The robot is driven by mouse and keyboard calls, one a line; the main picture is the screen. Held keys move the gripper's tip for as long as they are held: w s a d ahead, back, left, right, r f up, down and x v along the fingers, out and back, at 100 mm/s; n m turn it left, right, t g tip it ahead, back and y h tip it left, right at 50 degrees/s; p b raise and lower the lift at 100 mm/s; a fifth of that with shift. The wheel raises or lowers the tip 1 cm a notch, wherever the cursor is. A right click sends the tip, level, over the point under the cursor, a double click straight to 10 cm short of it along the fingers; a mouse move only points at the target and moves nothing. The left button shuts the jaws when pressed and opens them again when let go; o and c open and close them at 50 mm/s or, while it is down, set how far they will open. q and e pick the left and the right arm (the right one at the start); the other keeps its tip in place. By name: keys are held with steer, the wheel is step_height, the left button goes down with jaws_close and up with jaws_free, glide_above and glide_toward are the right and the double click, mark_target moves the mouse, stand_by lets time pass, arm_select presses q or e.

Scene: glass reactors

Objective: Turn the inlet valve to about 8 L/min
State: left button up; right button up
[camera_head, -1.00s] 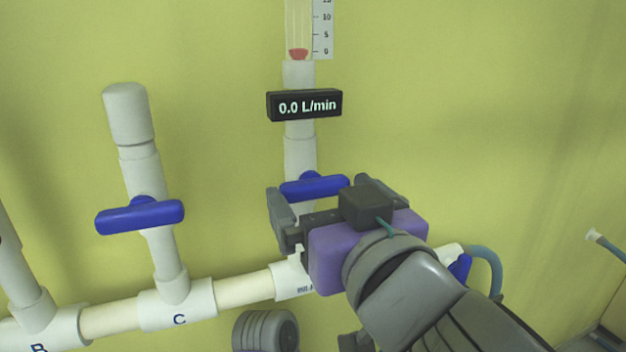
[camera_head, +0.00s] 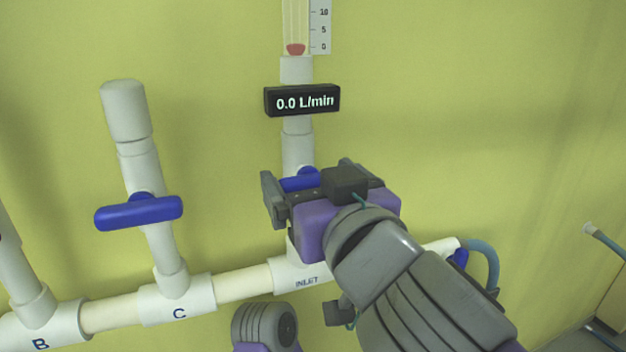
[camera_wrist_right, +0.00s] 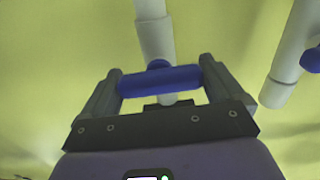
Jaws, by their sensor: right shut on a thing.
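The inlet valve's blue handle (camera_head: 300,181) lies crosswise on the white vertical pipe above the INLET label (camera_head: 307,282). My right gripper (camera_head: 306,184) is at the handle, its two fingers at the handle's two ends. In the right wrist view the blue handle (camera_wrist_right: 160,80) spans the space between the fingers, so the gripper (camera_wrist_right: 160,86) is shut on it. The flow display (camera_head: 302,101) above reads 0.0 L/min. The red float (camera_head: 296,49) rests near 0 on the scale. Part of the handle is hidden behind my gripper in the head view. My left gripper does not show.
Valve C's blue handle (camera_head: 138,213) sits crosswise on the pipe to the left. The horizontal white pipe (camera_head: 244,285) runs below. A teal hose (camera_head: 487,262) bends at the right end, beside another blue handle (camera_head: 459,258). The yellow wall is close behind.

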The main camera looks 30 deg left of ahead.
steer(key=shift+n, duration=0.3)
steer(key=n, duration=0.3)
steer(key=shift+n, duration=0.4)
steer(key=n, duration=0.4)
steer(key=shift+n, duration=0.7)
steer(key=o, duration=0.7)
steer(key=shift+s, duration=0.1)
steer(key=v, duration=0.7)
steer(key=shift+s+d, duration=0.2)
